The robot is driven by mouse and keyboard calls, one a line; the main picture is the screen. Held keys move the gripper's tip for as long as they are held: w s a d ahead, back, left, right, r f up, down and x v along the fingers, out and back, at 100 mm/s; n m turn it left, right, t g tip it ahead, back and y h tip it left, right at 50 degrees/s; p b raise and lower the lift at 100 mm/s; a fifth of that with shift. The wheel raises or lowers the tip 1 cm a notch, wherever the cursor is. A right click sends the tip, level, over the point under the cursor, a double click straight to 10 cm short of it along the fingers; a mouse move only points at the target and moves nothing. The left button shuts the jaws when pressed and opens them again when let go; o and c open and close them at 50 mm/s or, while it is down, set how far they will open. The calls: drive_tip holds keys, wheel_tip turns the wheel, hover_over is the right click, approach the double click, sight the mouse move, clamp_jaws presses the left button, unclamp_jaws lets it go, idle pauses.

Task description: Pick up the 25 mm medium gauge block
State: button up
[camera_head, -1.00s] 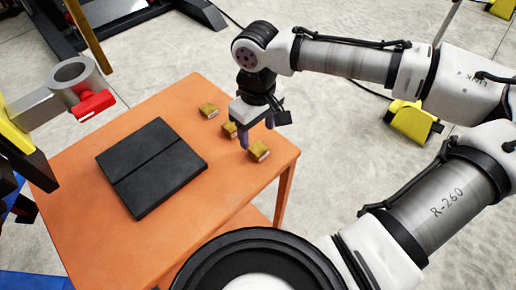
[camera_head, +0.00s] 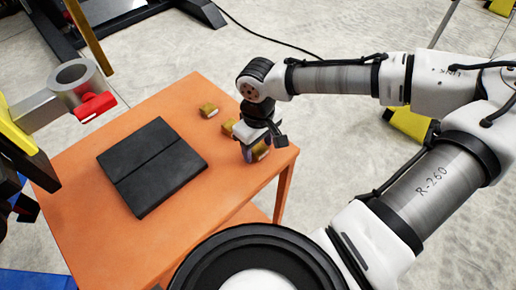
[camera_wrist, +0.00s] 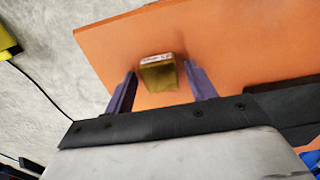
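Three brass-coloured gauge blocks stand on the orange table. One is the far block (camera_head: 208,110), one is the middle block (camera_head: 228,127), partly beside my gripper, and one is the near block (camera_head: 262,153) at the right edge. Their size marks are too small to read, so I cannot tell by label which is 25 mm. My gripper (camera_head: 258,149) points down over the near block, which its fingers partly hide. In the wrist view one block (camera_wrist: 159,75) with a white label lies between and slightly beyond the open purple fingers, with gaps on both sides.
A black two-part plate (camera_head: 152,167) lies on the orange table (camera_head: 85,200), left of the blocks. A grey ring fixture with a red part (camera_head: 95,106) stands at the left. The table's right edge is close to the near block. The front tabletop is clear.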

drive_tip(key=c, duration=1.1)
drive_tip(key=shift+r, duration=0.1)
